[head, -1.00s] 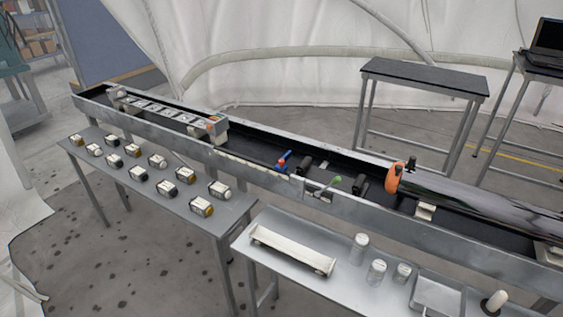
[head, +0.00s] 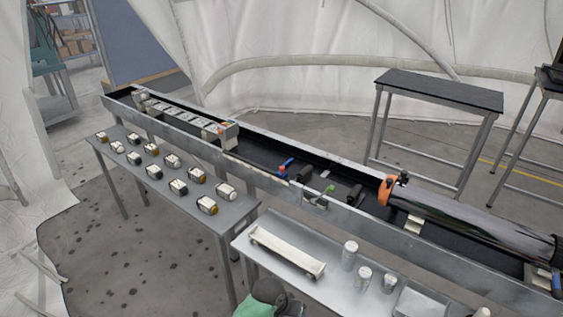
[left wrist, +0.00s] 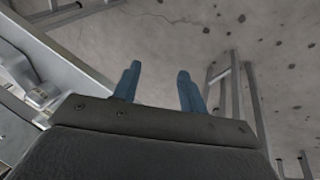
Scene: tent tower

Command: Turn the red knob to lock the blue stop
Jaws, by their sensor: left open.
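A small blue stop (head: 288,162) with a red knob (head: 282,171) sits inside the long trough, near its middle, in the head view. They are small there, so I cannot tell which way the knob is turned. My left gripper (left wrist: 158,86) shows in the left wrist view with its two blue fingers spread apart and nothing between them. It is over the floor beside a metal table and is not near the knob. The knob and stop do not show in the left wrist view. My right gripper is not in view.
The long metal trough (head: 262,182) has raised side walls. It also holds a green-handled part (head: 329,189), dark rollers and a shiny cylinder (head: 450,215) with an orange ring (head: 386,191). A white tray (head: 286,253), jars and several small blocks stand on tables in front.

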